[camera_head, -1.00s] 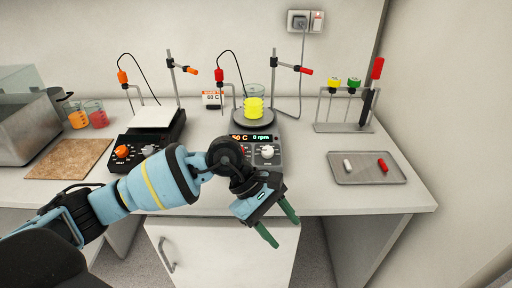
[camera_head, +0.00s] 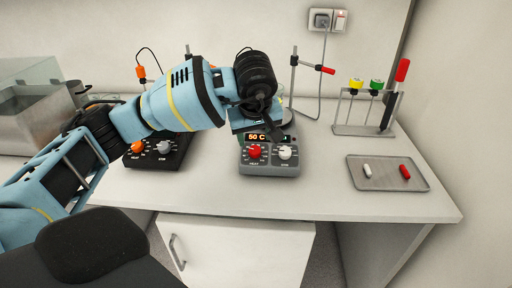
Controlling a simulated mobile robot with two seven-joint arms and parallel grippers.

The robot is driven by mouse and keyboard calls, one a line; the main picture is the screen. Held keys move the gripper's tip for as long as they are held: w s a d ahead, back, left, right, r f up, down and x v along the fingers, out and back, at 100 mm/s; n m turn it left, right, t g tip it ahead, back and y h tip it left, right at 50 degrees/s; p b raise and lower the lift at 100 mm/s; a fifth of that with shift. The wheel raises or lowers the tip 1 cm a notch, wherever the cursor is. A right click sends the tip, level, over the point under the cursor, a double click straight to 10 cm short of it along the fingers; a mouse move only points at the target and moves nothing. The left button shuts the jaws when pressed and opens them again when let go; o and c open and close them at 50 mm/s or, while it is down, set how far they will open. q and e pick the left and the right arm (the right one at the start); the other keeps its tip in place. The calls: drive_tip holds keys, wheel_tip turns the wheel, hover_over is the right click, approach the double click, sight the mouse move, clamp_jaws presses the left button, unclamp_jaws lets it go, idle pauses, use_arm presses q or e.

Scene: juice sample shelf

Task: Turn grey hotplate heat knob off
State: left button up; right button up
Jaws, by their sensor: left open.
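The grey hotplate (camera_head: 269,170) stands near the front edge of the bench. Its red heat knob (camera_head: 255,153) is at the left of the front panel, and a white stir knob (camera_head: 285,153) is beside it. The lit display (camera_head: 256,137) reads 50 C; its right part is partly covered. My left gripper (camera_head: 272,131) is over the hotplate, just above and behind the red knob, pointing down and open. The gripper and wrist hide much of the top plate and the beaker there. I see no contact with the knob. My right gripper is not in view.
A black hotplate with an orange knob (camera_head: 137,147) stands to the left, partly behind my arm. A metal tray (camera_head: 388,184) with white and red capsules lies at right. A tube rack (camera_head: 364,130) stands behind it. The bench between hotplate and tray is clear.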

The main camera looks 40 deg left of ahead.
sight(255, 149)
use_arm(q)
drive_tip(key=shift+x, duration=3.15)
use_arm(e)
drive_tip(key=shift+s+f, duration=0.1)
use_arm(q)
drive_tip(key=c, duration=1)
drive_tip(key=shift+o, duration=0.2)
drive_tip(key=shift+n, duration=0.3)
drive_tip(key=n+p, duration=0.1)
drive_tip(key=n, duration=0.2)
drive_tip(key=shift+d+r, duration=0.1)
drive_tip(key=shift+r, duration=0.05)
drive_tip(key=n+p, duration=0.1)
drive_tip(key=n, duration=0.3)
drive_tip(key=shift+w+g, duration=0.1)
drive_tip(key=shift+g, duration=0.3)
drive_tip(key=shift+n+p, duration=0.8)
drive_tip(key=shift+n, duration=1.3)
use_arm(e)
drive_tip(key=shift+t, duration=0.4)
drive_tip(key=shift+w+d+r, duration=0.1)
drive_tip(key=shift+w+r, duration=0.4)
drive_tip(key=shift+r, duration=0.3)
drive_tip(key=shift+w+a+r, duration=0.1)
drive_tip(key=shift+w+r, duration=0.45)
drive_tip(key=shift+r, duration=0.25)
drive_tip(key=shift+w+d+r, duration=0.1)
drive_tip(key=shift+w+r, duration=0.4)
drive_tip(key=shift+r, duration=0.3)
